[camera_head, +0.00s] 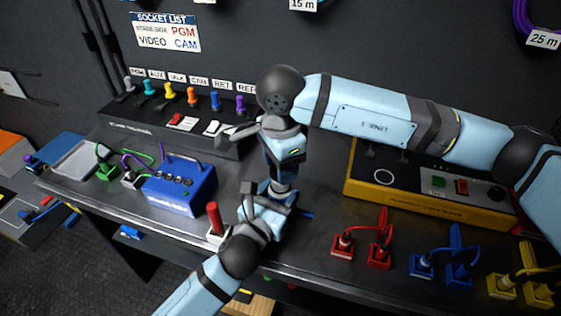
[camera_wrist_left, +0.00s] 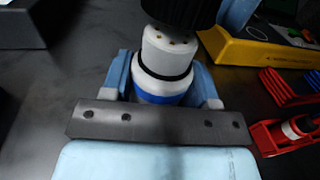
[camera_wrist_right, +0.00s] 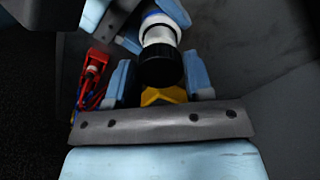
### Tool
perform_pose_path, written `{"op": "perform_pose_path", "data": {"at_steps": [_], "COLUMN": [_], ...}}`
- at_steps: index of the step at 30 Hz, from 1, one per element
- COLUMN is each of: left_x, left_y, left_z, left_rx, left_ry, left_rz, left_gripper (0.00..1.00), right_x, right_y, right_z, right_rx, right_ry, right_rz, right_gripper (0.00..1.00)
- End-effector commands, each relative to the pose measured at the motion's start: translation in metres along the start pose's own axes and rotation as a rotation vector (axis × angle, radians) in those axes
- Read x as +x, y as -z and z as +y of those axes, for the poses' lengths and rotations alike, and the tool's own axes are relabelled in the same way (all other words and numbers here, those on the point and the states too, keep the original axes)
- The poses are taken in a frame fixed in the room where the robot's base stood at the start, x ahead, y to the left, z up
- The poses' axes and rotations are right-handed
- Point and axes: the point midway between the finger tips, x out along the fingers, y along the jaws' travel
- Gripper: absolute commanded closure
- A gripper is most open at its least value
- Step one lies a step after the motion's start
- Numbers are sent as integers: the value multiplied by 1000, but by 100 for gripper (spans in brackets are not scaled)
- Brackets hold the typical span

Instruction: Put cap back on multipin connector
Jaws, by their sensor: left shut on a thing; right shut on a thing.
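My left gripper (camera_head: 266,200) is shut around the multipin connector, low over the bench. In the left wrist view the connector (camera_wrist_left: 165,62) is a white barrel with a blue band and gold pins on its end face. My right gripper (camera_head: 281,165) points down from above and is shut on the black cap (camera_wrist_right: 160,66). The cap (camera_wrist_left: 180,10) also shows at the top of the left wrist view, close to the pin face. Some pins are visible; I cannot tell whether cap and connector touch. In the head view the grippers mostly hide both parts.
A blue box (camera_head: 180,188) and a red-handled item (camera_head: 214,222) stand left of the grippers. A yellow-edged unit (camera_head: 420,196) is behind right. Red (camera_head: 378,254), blue (camera_head: 458,268) and yellow (camera_head: 502,287) plugs line the front right. A switch panel (camera_head: 165,125) is behind.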

Motion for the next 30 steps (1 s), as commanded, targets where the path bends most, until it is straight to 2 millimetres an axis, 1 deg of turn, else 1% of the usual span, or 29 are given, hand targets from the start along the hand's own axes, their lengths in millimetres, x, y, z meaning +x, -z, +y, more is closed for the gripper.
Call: {"op": "perform_pose_path", "data": {"at_steps": [5,14,30], "left_x": [0,0,0], "left_y": [0,0,0], "left_z": [0,0,0], "left_rx": [0,0,0], "left_ry": [0,0,0], "left_rz": [0,0,0], "left_gripper": [88,88,88], "right_x": [2,17,18], "right_y": [0,0,0], "right_z": [0,0,0], "right_rx": [0,0,1], "right_ry": [0,-1,0], "right_rz": [0,0,0], "right_gripper": [74,74,74]}}
